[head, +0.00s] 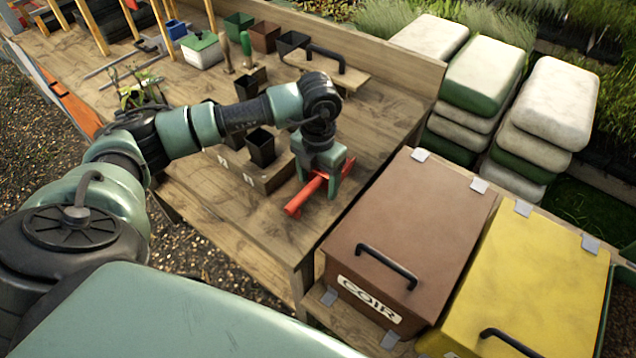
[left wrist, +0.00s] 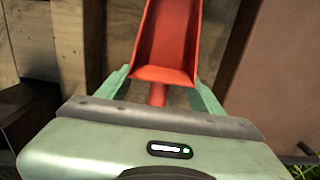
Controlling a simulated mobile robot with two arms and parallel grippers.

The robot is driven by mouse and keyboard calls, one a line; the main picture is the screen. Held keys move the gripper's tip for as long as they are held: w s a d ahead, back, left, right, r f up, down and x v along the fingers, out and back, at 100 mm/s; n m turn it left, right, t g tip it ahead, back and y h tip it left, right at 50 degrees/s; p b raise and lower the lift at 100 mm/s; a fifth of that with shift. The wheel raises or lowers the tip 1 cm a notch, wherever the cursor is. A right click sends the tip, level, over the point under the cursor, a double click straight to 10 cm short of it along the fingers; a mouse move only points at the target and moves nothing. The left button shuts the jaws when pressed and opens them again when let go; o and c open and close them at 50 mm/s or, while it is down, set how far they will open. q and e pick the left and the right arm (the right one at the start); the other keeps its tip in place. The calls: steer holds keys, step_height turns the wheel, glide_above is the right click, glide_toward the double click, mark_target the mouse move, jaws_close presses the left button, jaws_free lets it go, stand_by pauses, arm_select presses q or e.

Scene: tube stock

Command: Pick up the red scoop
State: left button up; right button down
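The red scoop (head: 294,208) lies on the wooden bench top near its front right corner. My left gripper (head: 319,182) is over it, pointing down, with one finger on each side of the scoop. In the left wrist view the scoop's trough (left wrist: 165,40) extends away from the gripper, and its narrow handle (left wrist: 157,94) shows between the fingers. The fingers of the left gripper (left wrist: 160,88) are spread, with gaps beside the handle. Their tips are partly hidden, so contact cannot be told. My right gripper is not in view.
A brown bin marked COIR (head: 415,225) and a yellow bin (head: 540,285) stand right of the bench. A wooden block (head: 250,172) and a black pot (head: 262,148) are left of the gripper. Stacked sacks (head: 485,75) stand behind. The bench front is clear.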

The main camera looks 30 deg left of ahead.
arm_select(q)
steer(key=c, duration=0.3)
